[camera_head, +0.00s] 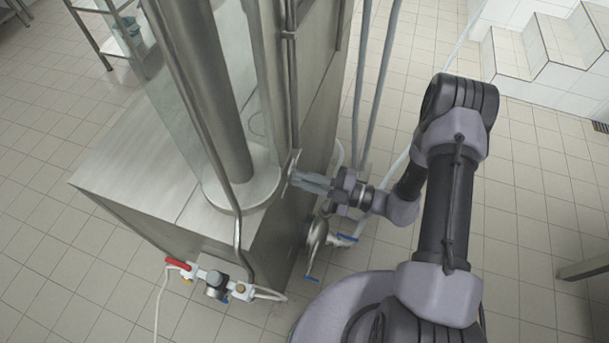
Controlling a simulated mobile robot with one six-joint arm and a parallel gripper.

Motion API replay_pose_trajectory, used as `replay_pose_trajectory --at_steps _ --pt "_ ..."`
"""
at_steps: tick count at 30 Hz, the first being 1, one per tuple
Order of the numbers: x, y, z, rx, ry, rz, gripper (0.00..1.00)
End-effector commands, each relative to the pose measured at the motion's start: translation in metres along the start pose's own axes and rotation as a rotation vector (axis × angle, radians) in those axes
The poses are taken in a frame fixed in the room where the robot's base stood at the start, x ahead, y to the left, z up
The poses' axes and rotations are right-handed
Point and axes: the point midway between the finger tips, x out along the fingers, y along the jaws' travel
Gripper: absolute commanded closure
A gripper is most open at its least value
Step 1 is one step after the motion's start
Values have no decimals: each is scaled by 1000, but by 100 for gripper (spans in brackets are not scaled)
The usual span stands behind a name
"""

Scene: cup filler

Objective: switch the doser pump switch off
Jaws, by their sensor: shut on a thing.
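My gripper (305,181) is at the right side of the steel machine (130,190). Its fingers point left and meet a small upright metal plate (293,163) on the machine's side. The fingers are shut on a small part at this plate, which I take to be the doser pump switch. The switch itself is hidden by the fingers, so its position cannot be read.
A valve assembly with a red handle (178,264) and a gauge is at the machine's front. A round fitting with blue handles (317,235) sits below my gripper. Vertical pipes (378,80) stand behind it.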

Motion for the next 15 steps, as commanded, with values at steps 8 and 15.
replay_pose_trajectory --at_steps 8,15 --pt "0 -5 1 -258 0 -1 100" --pt "0 -9 2 -458 0 -1 100"
